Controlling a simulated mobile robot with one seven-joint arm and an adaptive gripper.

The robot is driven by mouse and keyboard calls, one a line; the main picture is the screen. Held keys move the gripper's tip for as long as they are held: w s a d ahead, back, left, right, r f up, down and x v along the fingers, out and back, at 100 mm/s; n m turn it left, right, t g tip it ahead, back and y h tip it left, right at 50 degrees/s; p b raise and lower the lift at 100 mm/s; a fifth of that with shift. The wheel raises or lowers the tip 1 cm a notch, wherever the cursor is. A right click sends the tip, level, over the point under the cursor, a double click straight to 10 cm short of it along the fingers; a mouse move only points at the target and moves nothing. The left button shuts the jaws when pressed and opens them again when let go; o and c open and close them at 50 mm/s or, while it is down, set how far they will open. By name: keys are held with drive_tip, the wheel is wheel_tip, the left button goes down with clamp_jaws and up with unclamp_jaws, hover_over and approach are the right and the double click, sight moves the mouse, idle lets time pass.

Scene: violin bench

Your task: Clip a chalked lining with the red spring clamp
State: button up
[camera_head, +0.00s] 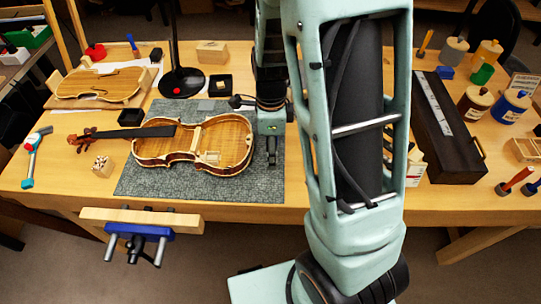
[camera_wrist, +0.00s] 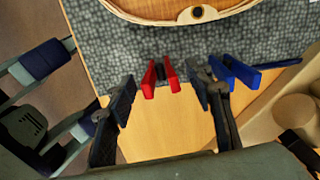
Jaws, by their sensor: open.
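Nothing is gripped. My gripper (camera_wrist: 164,88) is open above it; in the head view my gripper (camera_head: 271,158) is right of the violin. The open violin body (camera_head: 196,143) lies on the mat, its linings along the inner rim. Its end with a pale block shows in the wrist view (camera_wrist: 190,14). I cannot make out chalk marks. The clamp cannot be seen in the head view.
A blue clamp (camera_wrist: 236,72) lies close to the right of my right finger. The grey mat (camera_head: 140,187) has bare room before the violin. A vise (camera_head: 139,230) juts from the bench front. A lamp base (camera_head: 182,82) stands behind; a long dark case (camera_head: 450,135) lies right.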

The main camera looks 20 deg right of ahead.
wheel_tip(320, 180, down, 4)
drive_tip(key=shift+f, duration=0.1)
drive_tip(key=shift+c, duration=0.5)
drive_tip(key=c, duration=1)
